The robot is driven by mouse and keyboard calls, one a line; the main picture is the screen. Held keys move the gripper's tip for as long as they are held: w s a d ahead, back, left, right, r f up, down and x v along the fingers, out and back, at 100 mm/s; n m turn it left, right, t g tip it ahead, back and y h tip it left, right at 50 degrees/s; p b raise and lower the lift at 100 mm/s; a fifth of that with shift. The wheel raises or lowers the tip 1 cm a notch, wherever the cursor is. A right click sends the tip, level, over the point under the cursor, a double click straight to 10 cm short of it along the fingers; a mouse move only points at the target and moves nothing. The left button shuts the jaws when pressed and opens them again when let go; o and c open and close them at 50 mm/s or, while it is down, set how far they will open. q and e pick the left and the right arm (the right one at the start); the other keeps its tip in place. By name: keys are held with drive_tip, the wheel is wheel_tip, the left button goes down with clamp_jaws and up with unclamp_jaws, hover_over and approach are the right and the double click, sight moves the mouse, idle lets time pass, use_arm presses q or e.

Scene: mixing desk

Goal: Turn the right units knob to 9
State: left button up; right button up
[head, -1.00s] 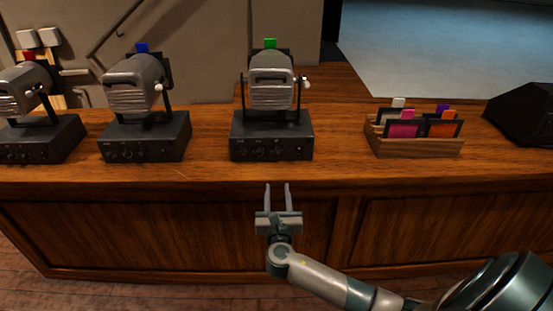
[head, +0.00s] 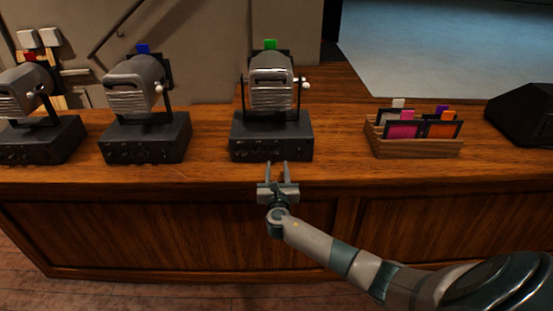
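Three grey spotlights stand in a row on the wooden desk, each on a black control box with small knobs on its front. The right unit (head: 271,128) carries a green tab on top. Its knobs (head: 258,152) are small and dark, and their settings are too small to read. My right gripper (head: 276,167) is just in front of and below this box's front face, pointing at it. Its two fingers are apart with nothing between them, and I see no clear contact with a knob. My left gripper is not in view.
The middle unit (head: 144,140) with a blue tab and the left unit (head: 40,139) stand to the left. A wooden holder (head: 413,147) with coloured cards and a black wedge-shaped box (head: 524,112) are to the right. Bare desk lies between the right unit and the holder.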

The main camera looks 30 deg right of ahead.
sight(276, 155)
drive_tip(key=shift+x, duration=2.8)
drive_tip(key=shift+a, duration=0.1)
clamp_jaws()
